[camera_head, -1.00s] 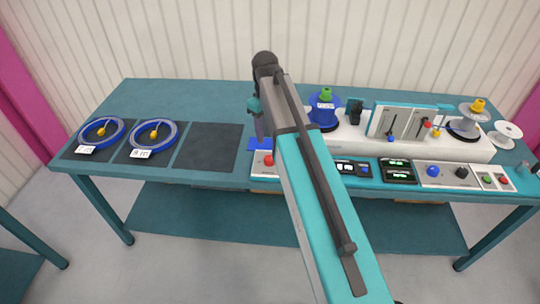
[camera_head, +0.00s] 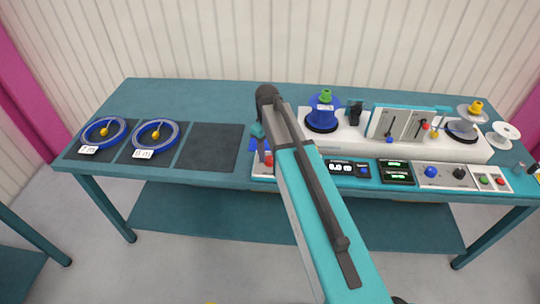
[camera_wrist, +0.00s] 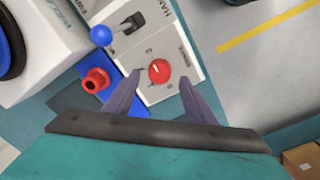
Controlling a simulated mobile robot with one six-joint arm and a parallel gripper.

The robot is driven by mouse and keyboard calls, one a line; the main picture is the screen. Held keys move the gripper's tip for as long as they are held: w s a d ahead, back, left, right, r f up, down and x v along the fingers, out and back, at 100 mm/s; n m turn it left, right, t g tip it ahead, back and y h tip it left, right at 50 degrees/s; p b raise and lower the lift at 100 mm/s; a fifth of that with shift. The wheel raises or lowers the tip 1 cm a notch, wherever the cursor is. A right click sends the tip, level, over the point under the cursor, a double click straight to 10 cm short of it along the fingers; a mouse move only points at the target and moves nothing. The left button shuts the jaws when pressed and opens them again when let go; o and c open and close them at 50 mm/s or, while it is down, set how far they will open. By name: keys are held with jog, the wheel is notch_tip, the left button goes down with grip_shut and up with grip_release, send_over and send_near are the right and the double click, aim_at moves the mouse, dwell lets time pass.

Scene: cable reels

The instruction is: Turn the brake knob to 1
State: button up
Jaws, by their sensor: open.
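The brake knob, a round red knob (camera_wrist: 159,71), sits on a white panel (camera_wrist: 158,94) in the wrist view. A small pale mark shows on its face; printed marks around it are too small to read surely. My gripper (camera_wrist: 160,79) is open, with one fingertip on each side of the knob. I cannot tell whether the fingers touch it. In the head view the knob (camera_head: 268,160) shows as a red spot just below my gripper (camera_head: 259,139), partly hidden by my arm.
Beside the knob are a blue-ball lever (camera_wrist: 101,35) and a red hollow cylinder (camera_wrist: 96,80) on a blue block. Displays (camera_head: 340,168) and a blue knob (camera_head: 430,172) lie to the right. Two blue cable coils (camera_head: 103,131) lie on dark mats at left; a third mat (camera_head: 210,146) is empty.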

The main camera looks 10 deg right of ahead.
aim_at(270, 158)
jog(key=shift+d+f+p, duration=0.1)
jog(key=shift+f+p, duration=0.3)
jog(key=shift+f, duration=1.4)
jog(key=c, duration=1)
